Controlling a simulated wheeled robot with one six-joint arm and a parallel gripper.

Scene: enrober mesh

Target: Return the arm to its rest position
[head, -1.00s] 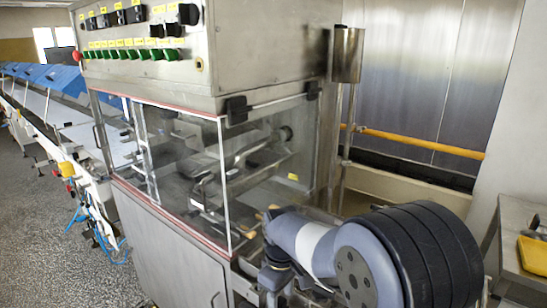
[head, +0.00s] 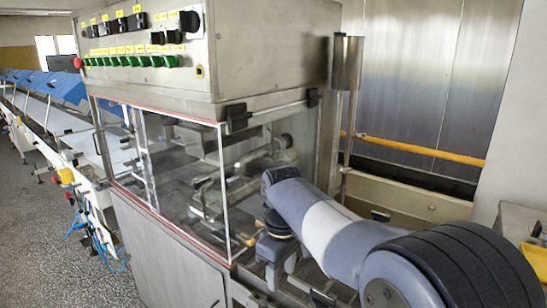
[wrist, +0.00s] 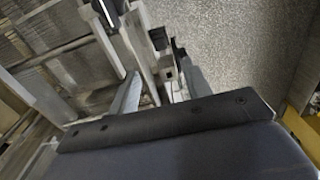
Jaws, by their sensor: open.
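My arm (head: 325,230) comes in from the lower right in the head view, beside the enrober (head: 265,50). Its grey and white upper link rises to a bend near the clear guard, and a darker section hangs down from there. My gripper is not clearly seen in the head view. In the wrist view my gripper (wrist: 157,74) shows as two pale fingers standing apart beyond a dark bar with screws. They are open, and I see nothing held between them. Metal machine parts and the speckled floor lie behind them.
The enrober's clear guard (head: 180,165) stands close to my arm's bend. A metal post (head: 347,70) and a yellow rail (head: 420,148) are behind it. A yellow tray (head: 533,258) sits at the far right. Open floor (head: 35,230) lies at the left.

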